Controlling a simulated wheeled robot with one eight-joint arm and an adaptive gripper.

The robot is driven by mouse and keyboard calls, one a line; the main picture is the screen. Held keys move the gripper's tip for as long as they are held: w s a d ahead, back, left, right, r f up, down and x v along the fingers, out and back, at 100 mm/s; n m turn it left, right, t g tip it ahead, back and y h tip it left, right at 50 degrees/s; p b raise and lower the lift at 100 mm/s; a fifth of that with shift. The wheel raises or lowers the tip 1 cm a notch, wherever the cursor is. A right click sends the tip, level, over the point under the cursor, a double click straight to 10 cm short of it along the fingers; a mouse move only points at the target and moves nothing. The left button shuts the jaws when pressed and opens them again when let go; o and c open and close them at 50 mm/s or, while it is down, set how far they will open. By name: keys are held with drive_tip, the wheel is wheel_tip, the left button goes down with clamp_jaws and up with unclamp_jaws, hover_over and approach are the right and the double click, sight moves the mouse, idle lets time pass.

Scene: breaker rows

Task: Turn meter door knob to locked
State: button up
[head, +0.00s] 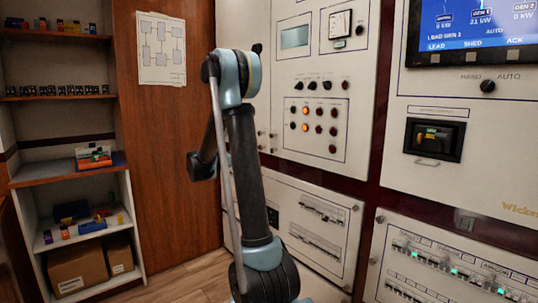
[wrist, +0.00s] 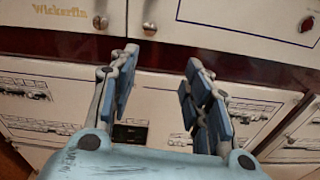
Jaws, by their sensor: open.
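My gripper (wrist: 161,62) shows in the wrist view with its two blue-padded fingers spread apart and nothing between them. White cabinet panels lie beyond the fingers. The meter panel (head: 310,55), with a square gauge (head: 340,23) and a pale display, stands right of my arm in the head view. A dark knob (head: 257,48) sits near its left edge, close to my arm. I cannot tell for sure that it is the meter door knob, nor read its setting. In the wrist view, small round knobs (wrist: 149,28) show beyond the fingertips, apart from them. The gripper cannot be made out in the head view.
A panel with a blue screen (head: 470,30) and a black selector (head: 488,86) is at right. Breaker rows (head: 318,216) fill the lower cabinets. A shelf (head: 70,170) with small parts and cardboard boxes stands at left. Some wooden floor is clear beside it.

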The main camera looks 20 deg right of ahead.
sight(271, 150)
drive_tip(key=shift+n+h, duration=0.4)
drive_tip(key=shift+n, duration=0.1)
drive_tip(key=x, duration=0.5)
drive_tip(key=w+x, duration=0.1)
drive_tip(key=x, duration=0.5)
drive_tip(key=w+x, duration=0.1)
drive_tip(key=x, duration=0.5)
drive_tip(key=shift+w+a+r, duration=0.1)
drive_tip(key=shift+w+a, duration=0.1)
drive_tip(key=shift+a, duration=0.1)
clamp_jaws()
